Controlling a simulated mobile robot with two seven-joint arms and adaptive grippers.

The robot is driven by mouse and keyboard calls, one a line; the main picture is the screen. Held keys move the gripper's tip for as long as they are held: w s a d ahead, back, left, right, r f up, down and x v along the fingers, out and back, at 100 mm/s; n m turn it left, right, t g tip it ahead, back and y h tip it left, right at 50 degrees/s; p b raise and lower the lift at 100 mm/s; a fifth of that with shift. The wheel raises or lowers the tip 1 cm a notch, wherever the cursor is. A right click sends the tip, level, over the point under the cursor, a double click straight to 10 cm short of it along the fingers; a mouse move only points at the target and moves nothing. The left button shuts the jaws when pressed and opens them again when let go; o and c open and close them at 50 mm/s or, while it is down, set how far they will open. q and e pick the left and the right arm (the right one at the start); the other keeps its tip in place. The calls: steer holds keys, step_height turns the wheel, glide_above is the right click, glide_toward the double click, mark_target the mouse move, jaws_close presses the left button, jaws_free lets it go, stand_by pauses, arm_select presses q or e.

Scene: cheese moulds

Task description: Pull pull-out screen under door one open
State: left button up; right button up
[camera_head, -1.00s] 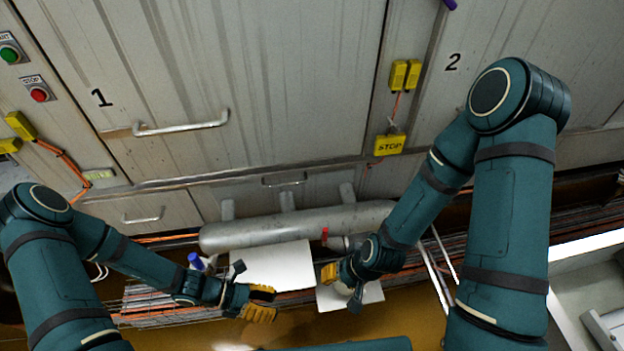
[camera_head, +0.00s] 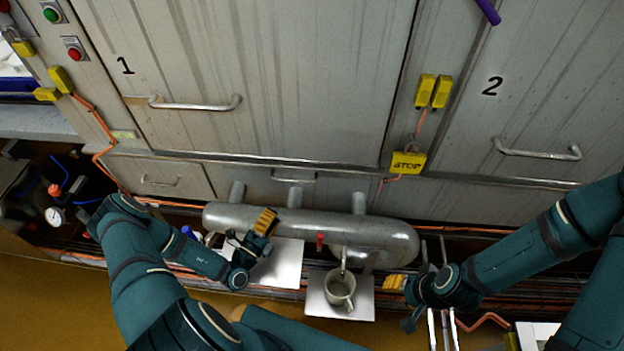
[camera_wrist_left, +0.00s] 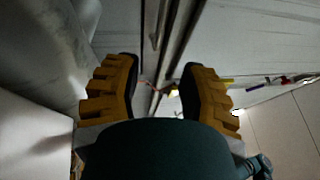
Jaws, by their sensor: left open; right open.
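Door one (camera_head: 270,60), marked 1, is closed and has a long handle (camera_head: 195,105). Below it are two low panels. The left panel (camera_head: 140,170) has a small handle (camera_head: 160,183), and the panel to its right (camera_head: 245,183) has a small handle (camera_head: 293,178). Both look shut; no label tells which is the screen. My left gripper (camera_head: 255,230) is open and empty, in front of the grey pipe and below the right-hand small handle. The left wrist view shows its spread fingers (camera_wrist_left: 158,88) and a metal bar (camera_wrist_left: 160,25) beyond them. My right gripper (camera_head: 400,285) is open, right of the cup.
A thick grey pipe (camera_head: 310,225) with a red valve runs below the panels. A metal cup (camera_head: 340,289) stands on a white plate (camera_head: 320,309); another white plate (camera_head: 283,268) is beside it. A yellow STOP box (camera_head: 408,163) hangs between the doors.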

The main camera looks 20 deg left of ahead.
mark_target(293, 180)
arm_select(q)
steer(key=shift+w+a+y, duration=0.2)
steer(key=shift+w+y, duration=0.1)
steer(key=shift+w, duration=0.1)
steer(key=b+x, duration=0.1)
steer(key=x, duration=1.2)
steer(key=shift+r, duration=0.2)
jaws_close()
